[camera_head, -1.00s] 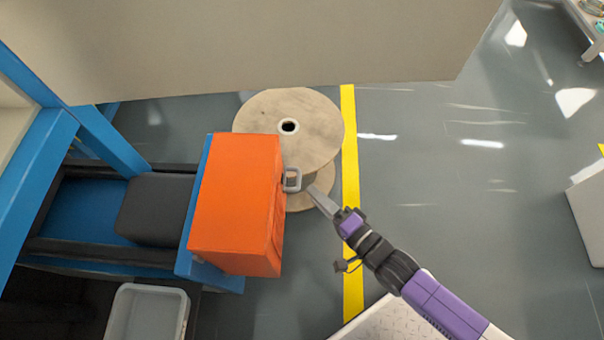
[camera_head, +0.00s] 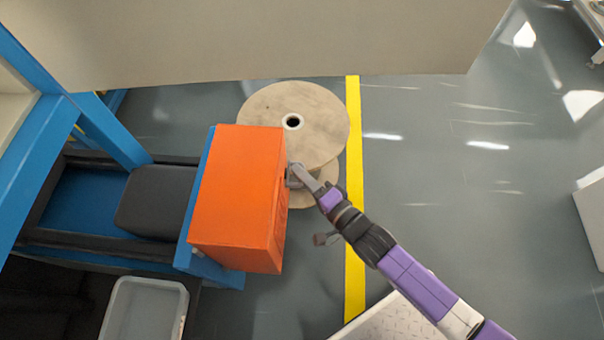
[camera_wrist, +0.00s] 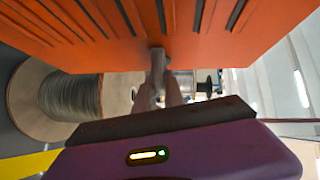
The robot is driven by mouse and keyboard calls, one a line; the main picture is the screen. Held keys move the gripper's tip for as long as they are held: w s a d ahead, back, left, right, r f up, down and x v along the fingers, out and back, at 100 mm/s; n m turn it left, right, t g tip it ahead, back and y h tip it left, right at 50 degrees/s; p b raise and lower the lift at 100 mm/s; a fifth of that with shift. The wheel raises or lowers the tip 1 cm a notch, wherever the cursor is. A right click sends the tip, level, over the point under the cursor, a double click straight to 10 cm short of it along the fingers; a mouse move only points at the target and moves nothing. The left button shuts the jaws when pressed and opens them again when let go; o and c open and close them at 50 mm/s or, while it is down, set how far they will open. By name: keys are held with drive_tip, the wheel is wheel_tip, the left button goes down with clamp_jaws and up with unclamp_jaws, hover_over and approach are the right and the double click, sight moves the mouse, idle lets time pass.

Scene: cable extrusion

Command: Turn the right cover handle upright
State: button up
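The orange cover box (camera_head: 237,195) stands on the blue machine frame, and its slotted orange face (camera_wrist: 120,25) fills the top of the wrist view. A small grey handle (camera_head: 293,178) sticks out from the box's right side. The grey handle (camera_wrist: 157,62) also shows in the wrist view, below the orange face. My gripper (camera_head: 299,171) is at this handle, with its tips over or against the handle's upper part. In the wrist view my gripper (camera_wrist: 168,95) overlaps the handle. I cannot tell whether the fingers are closed on it.
A wooden cable spool (camera_head: 285,105) stands on the floor behind the handle; a wound spool (camera_wrist: 65,98) shows at left in the wrist view. A grey bin (camera_head: 145,308) is at the lower left. The floor right of the yellow line (camera_head: 354,230) is largely open.

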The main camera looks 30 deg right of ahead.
clamp_jaws()
drive_tip(key=shift+f, duration=0.15)
